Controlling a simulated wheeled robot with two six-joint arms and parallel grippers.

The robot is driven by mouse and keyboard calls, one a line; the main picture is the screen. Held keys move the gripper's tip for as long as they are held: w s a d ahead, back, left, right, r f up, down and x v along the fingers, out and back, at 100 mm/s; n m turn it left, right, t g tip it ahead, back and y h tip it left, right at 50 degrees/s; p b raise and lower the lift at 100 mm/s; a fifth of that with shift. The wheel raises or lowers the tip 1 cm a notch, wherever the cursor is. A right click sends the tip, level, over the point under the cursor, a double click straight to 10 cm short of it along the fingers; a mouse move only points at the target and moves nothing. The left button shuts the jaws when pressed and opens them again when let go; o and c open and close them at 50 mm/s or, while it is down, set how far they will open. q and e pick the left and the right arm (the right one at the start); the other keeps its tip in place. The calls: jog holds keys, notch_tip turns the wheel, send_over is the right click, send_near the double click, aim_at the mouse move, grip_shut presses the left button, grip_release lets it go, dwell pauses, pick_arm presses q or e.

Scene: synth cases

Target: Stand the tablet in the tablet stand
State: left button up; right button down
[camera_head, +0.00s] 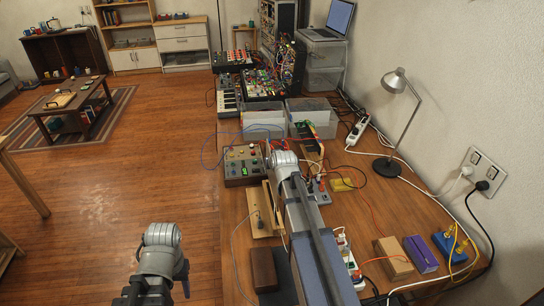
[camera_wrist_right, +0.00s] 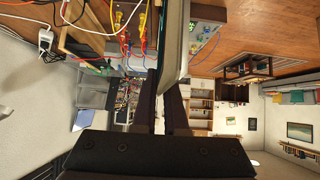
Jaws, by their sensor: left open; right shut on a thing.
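The tablet (camera_wrist_right: 174,45) is a thin grey slab, seen nearly edge-on in the right wrist view. My right gripper (camera_wrist_right: 162,98) is shut on it, with a dark finger on each side. In the head view my right arm reaches over the table, and I cannot make out its gripper or the tablet there. A light wooden piece (camera_head: 264,222) lies left of that arm near the table's left edge; it may be the tablet stand, but its shape is partly hidden. My left gripper (camera_head: 184,278) is open, low over the floor left of the table, and only partly visible.
A control box (camera_head: 243,165) with knobs stands beyond the wooden piece. A dark brown block (camera_head: 264,270) lies nearer. Right of my arm are a brown box (camera_head: 393,258), a purple box (camera_head: 421,254), a lamp (camera_head: 388,165) and loose cables. Clear bins stand farther back.

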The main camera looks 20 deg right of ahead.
aim_at(276, 185)
jog(key=shift+s+r, duration=0.1)
jog(key=shift+s, duration=0.05)
notch_tip(276, 185, down, 6)
jog(key=b, duration=0.5)
jog(key=shift+b, duration=0.4)
jog(key=shift+f+b, duration=2.35)
jog(key=shift+b, duration=0.1)
dwell(1.1)
jog(key=c, duration=0.9)
grip_release()
jog(key=shift+s, duration=0.1)
jog(key=p+v, duration=0.4)
jog(key=v, duration=0.3)
jog(key=shift+s+a+r+p, duration=0.15)
jog(key=shift+s+r+p, duration=0.15)
jog(key=shift+p, duration=0.2)
jog(key=shift+f, duration=0.1)
